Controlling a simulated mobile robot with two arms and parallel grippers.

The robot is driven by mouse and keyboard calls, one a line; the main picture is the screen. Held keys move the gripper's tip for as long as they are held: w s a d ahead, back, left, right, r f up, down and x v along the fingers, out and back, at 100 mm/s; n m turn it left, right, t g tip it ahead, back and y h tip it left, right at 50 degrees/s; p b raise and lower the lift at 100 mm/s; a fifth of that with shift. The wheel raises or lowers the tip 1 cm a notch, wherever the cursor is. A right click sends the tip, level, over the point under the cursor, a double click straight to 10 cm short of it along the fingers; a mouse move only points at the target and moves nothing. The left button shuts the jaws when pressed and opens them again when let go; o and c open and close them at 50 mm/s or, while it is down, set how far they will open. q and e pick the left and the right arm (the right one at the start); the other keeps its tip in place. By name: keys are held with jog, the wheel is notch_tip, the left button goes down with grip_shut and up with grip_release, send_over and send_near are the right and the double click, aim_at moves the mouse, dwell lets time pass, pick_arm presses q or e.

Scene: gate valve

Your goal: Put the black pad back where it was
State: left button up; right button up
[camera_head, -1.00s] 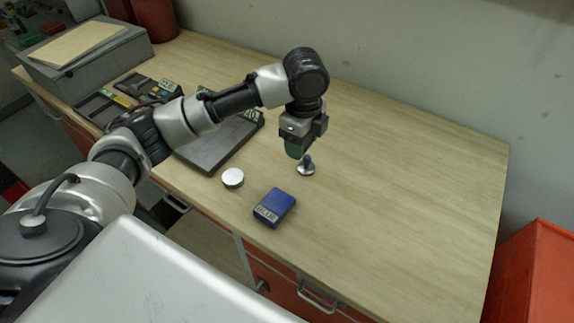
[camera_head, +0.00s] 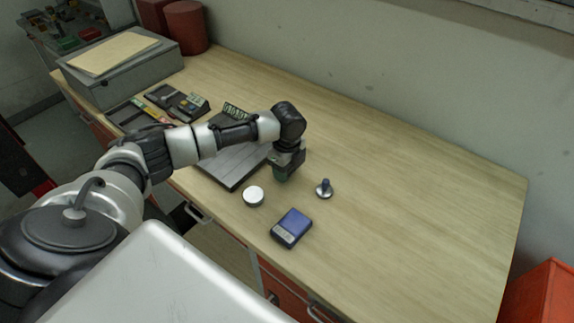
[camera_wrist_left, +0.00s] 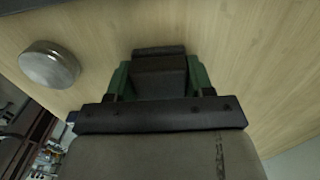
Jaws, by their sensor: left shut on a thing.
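My left gripper (camera_head: 281,174) hangs over the table, just right of a dark flat board (camera_head: 232,172) and left of a small blue-knobbed metal piece (camera_head: 325,188). In the left wrist view its green fingers (camera_wrist_left: 160,80) are shut on a dark block, which I take to be the black pad (camera_wrist_left: 160,72). The pad cannot be made out in the head view, where the gripper hides it. The wood surface shows beyond the pad. My right gripper is not in view.
A silver disc (camera_head: 254,196) and a blue box with a pale label (camera_head: 292,228) stand near the front edge. Black trays (camera_head: 178,103), a grey case (camera_head: 122,67) and red canisters (camera_head: 186,27) are at back left. The table's right side is clear.

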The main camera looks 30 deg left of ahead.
pick_arm(q)
jog(key=shift+f, duration=0.15)
jog(key=o, duration=0.9)
jog(key=shift+o, duration=0.7)
notch_tip(320, 180, up, 11)
jog(key=b, duration=0.2)
jog(key=shift+b, duration=0.4)
jog(key=shift+r, duration=0.65)
